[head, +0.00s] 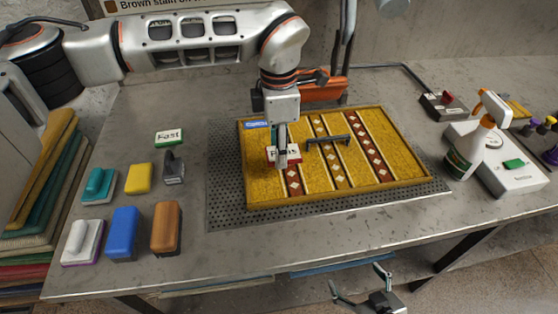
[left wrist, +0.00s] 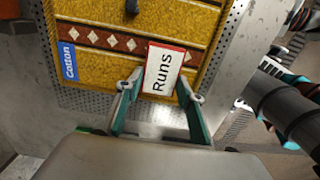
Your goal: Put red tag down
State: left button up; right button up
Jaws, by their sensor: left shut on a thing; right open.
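The red tag (head: 285,155) is a white card with a red border. It reads "Runs" in the left wrist view (left wrist: 164,70). My left gripper (head: 282,160) points down over the left part of the mustard rug (head: 390,150) and is shut on the tag, its two fingers on either side of the card in the left wrist view (left wrist: 160,90). The tag is at the rug near a brown diamond stripe; I cannot tell whether it touches the rug. My right gripper (head: 368,292) is open and empty at the bottom, below the table's front edge.
A blue "Cotton" tag (head: 256,124) lies on the rug; a dark bar handle (head: 328,140) stands on it. A green "Fast" tag (head: 169,137) and several brushes and blocks (head: 125,230) are left. A spray bottle (head: 468,150) stands right. The front table strip is clear.

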aim_at(279, 171)
pick_arm(q)
jog(key=shift+f, duration=2.45)
jog(key=shift+f, duration=0.15)
jog(key=o, duration=0.9)
notch_tip(279, 171, up, 12)
jog(key=shift+r, duration=0.2)
